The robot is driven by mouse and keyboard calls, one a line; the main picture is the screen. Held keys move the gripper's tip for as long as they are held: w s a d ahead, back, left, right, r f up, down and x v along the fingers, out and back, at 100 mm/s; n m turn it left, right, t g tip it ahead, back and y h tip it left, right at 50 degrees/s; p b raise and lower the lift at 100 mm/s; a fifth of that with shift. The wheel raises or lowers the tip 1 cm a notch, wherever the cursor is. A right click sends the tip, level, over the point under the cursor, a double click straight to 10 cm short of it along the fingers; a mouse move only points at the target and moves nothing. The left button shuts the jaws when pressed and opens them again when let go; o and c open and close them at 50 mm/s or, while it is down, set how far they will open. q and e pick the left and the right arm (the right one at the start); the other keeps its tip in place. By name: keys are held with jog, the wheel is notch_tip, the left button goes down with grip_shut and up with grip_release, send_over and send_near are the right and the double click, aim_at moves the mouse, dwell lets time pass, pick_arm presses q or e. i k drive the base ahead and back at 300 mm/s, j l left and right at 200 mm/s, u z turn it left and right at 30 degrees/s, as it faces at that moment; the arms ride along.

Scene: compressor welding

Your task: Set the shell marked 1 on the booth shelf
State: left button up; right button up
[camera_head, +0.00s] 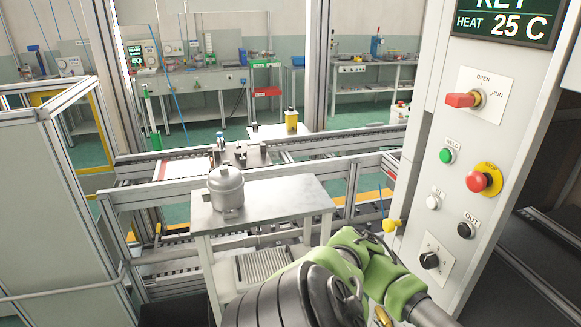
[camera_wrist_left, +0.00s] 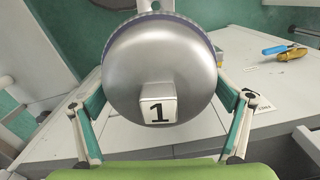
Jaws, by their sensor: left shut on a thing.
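The shell marked 1 (camera_wrist_left: 160,70) is a round silver metal dome, close up in the left wrist view. Its white tag with a black 1 faces the camera. My left gripper (camera_wrist_left: 160,101) is shut on this shell, with one teal-and-grey finger on each side of it. The shell hides part of what lies behind it. In the head view a green and dark grey arm part of mine fills the bottom, and no gripper shows there. The booth shelf cannot be made out. My right gripper is in neither view.
Another silver vessel (camera_head: 226,190) stands upright on a small grey table (camera_head: 285,200); no number shows on it. A control panel (camera_head: 463,150) with knobs and buttons stands at right, beside a dark opening (camera_head: 545,190). In the wrist view a blue-and-yellow tool (camera_wrist_left: 288,51) lies on a pale surface.

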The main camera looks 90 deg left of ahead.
aim_at(293, 192)
jog(key=u, duration=0.4)
jog(key=j+u, duration=0.15)
jog(key=u, duration=0.6)
jog(key=j+u, duration=0.15)
jog(key=u, duration=0.25)
